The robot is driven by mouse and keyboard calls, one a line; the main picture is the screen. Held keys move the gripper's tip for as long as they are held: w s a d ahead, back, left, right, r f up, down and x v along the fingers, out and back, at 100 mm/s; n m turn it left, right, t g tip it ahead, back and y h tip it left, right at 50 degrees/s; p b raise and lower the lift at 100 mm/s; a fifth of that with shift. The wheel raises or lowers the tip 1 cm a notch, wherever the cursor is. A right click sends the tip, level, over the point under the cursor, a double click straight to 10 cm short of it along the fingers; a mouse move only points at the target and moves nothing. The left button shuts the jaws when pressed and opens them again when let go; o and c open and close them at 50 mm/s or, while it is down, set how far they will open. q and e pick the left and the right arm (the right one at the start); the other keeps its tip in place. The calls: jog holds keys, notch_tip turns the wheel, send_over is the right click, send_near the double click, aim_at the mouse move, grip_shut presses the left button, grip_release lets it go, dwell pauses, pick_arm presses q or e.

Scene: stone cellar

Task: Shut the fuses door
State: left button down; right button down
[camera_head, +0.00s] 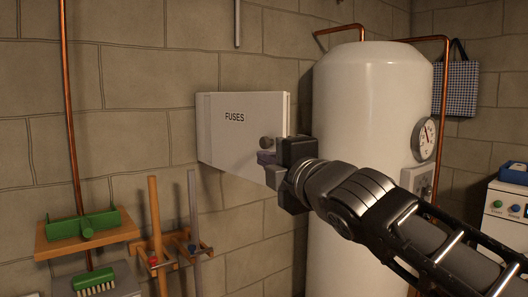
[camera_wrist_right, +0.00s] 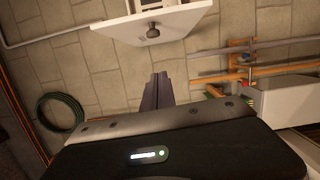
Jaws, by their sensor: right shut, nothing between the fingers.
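The white fuses door (camera_head: 235,125), lettered FUSES, is on a box on the stone wall in the head view. A round dark knob (camera_head: 267,142) is near its right edge. The wrist view shows the door (camera_wrist_right: 160,22) at the top with its knob (camera_wrist_right: 153,32). White parts of the box show beyond the door's edge there, so the door looks ajar; how far is hard to tell. My right gripper (camera_head: 267,160) is shut and empty, in front of the door just below the knob in the head view. Its closed fingers (camera_wrist_right: 157,90) appear apart from the door in the wrist view. My left gripper is not in view.
A large white tank (camera_head: 360,110) with a gauge (camera_head: 424,139) stands right of the box. A wooden shelf with a green tray (camera_head: 82,226) and a rack with upright handles (camera_head: 157,235) are lower left. A coiled green hose (camera_wrist_right: 60,112) hangs on the wall.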

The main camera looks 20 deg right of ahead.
aim_at(263, 147)
jog(key=w+p, duration=0.1)
jog(key=w, duration=0.2)
jog(key=w+d+p, duration=0.1)
jog(key=w, duration=0.3)
jog(key=w+p, duration=0.1)
jog(key=w, duration=0.3)
jog(key=shift+d+r, duration=0.35)
jog(key=shift+d, duration=0.05)
jog(key=shift+w+d+f, duration=0.1)
jog(key=shift+w+f, duration=0.05)
jog(key=shift+w, duration=0.05)
